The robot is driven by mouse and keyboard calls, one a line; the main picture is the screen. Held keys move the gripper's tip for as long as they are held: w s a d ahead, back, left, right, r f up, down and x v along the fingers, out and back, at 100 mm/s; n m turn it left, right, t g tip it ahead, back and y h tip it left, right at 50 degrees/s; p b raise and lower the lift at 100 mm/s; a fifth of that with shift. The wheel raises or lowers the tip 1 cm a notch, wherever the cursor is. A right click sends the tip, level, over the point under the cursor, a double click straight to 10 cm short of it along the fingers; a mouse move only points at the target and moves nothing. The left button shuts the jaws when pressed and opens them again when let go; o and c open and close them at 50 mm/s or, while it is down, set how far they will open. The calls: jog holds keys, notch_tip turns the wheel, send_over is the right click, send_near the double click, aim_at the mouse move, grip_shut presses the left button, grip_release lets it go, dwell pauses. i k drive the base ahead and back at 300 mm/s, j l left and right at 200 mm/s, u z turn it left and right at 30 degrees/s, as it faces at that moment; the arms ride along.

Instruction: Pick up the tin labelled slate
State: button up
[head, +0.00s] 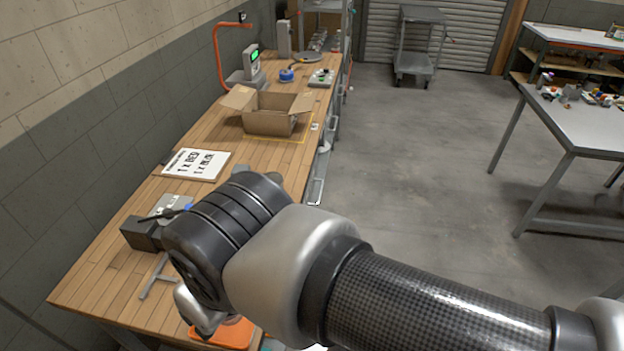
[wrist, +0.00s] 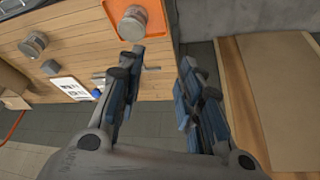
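My gripper (wrist: 158,65) is open in the wrist view, with nothing between its fingers. A tin (wrist: 133,22) with a grey-silver lid stands on an orange tray (wrist: 157,12) on the bench, just beyond the left fingertip. A second tin (wrist: 34,44) stands on the bare wood to the left. Part of another silver-grey item shows at the top left corner. No tin label is readable, so I cannot tell which is slate.
On the wooden bench (head: 110,270) are a printed sign (head: 195,163), an open cardboard box (head: 268,120), a scale with a green display (head: 254,60) and a dark block (head: 143,232). Open floor (head: 430,160) lies to the right, before another table (head: 580,125).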

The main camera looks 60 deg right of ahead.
aim_at(278, 178)
jog(key=z, duration=1.3)
